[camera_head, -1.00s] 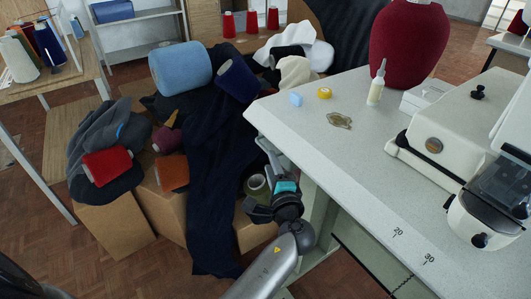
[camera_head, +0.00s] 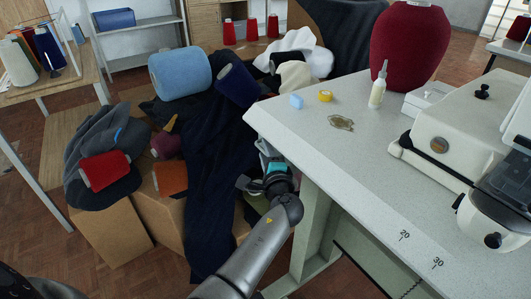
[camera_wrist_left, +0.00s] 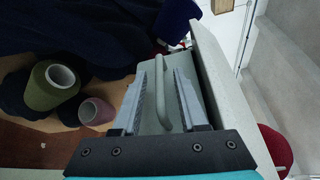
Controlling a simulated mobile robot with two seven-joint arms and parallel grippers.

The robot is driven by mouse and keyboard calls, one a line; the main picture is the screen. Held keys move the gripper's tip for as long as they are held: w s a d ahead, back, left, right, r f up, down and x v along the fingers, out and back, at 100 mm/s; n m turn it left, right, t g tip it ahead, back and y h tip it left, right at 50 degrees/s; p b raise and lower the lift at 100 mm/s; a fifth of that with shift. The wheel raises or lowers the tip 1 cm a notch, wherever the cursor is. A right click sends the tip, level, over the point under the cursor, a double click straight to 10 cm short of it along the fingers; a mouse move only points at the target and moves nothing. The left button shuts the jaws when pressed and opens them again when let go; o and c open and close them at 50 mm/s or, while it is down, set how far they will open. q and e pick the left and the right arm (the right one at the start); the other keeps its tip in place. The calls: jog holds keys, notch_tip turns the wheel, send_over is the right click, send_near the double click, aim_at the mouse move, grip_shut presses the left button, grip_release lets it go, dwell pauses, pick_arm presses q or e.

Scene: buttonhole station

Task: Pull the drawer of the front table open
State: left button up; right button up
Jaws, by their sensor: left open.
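The front table (camera_head: 330,165) has a pale speckled top and stands at the right in the head view. Its left end, with the drawer, is mostly hidden below the top's edge. My left gripper (camera_head: 265,155) is beside that left edge, below the top. In the left wrist view, the grey-green drawer front (camera_wrist_left: 148,122) carries a curved bar handle (camera_wrist_left: 162,92). My left gripper (camera_wrist_left: 168,66) is open, with its two fingers on either side of the handle. I cannot tell whether either finger touches it. My right gripper is not in view.
A box (camera_head: 115,225) heaped with dark cloth and yarn cones stands left of my left arm. A green cone (camera_wrist_left: 53,85) lies near the gripper.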

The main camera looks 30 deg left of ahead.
pick_arm(q)
grip_shut()
dwell(1.4)
